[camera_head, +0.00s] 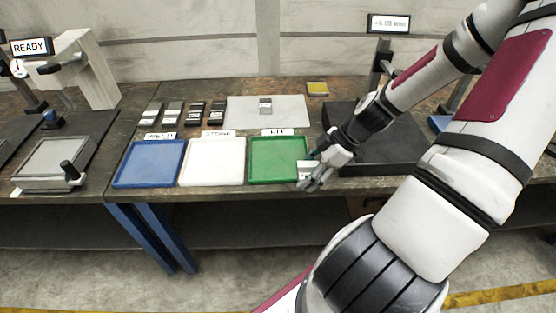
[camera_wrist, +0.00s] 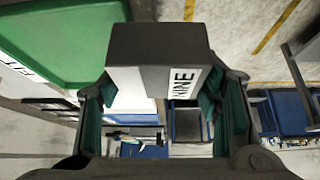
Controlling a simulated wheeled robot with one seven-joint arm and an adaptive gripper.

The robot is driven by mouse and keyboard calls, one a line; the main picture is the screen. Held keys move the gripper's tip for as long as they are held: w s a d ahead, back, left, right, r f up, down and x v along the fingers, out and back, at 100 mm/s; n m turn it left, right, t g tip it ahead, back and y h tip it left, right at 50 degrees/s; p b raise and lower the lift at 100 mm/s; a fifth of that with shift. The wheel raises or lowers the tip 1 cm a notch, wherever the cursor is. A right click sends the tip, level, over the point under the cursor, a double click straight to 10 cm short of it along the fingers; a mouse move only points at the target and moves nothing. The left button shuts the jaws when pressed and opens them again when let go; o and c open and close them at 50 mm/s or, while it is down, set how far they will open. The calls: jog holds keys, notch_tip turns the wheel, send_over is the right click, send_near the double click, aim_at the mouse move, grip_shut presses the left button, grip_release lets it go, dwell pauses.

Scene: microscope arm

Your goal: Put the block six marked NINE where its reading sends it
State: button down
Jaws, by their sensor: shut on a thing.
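My gripper (camera_head: 314,172) is shut on a dark grey block with a white label. The block (camera_wrist: 158,45) shows large in the wrist view between the teal finger pads, its label reading NINE sideways. In the head view the held block (camera_head: 304,171) is small, beside the front right corner of the green tray (camera_head: 278,174). The green tray also shows at upper left in the wrist view (camera_wrist: 65,45). A white tray (camera_head: 212,162) and a blue tray (camera_head: 149,165) stand to its left.
Several dark blocks (camera_head: 174,113) stand behind the trays, and one sits on a pale plate (camera_head: 290,108). A yellow-topped piece (camera_head: 317,88) lies at the back. A black tray (camera_head: 385,160) is right of my gripper. A READY sign (camera_head: 31,47) and a small unreadable display (camera_head: 388,23) are visible.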

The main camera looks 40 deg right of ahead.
jog(key=shift+s+d, duration=0.15)
jog(key=shift+s, duration=0.1)
jog(key=w, duration=0.5)
jog(key=w+f+b, duration=0.1)
jog(key=w, duration=0.4)
jog(key=w+d, duration=0.1)
jog(key=w, duration=0.4)
jog(key=shift+w+f+b, duration=0.2)
jog(key=shift+w+b, duration=0.15)
jog(key=shift+w, duration=0.05)
jog(key=shift+s+f, duration=0.1)
jog(key=shift+f, duration=1.65)
jog(key=shift+f, duration=0.1)
jog(key=c, duration=0.5)
grip_release()
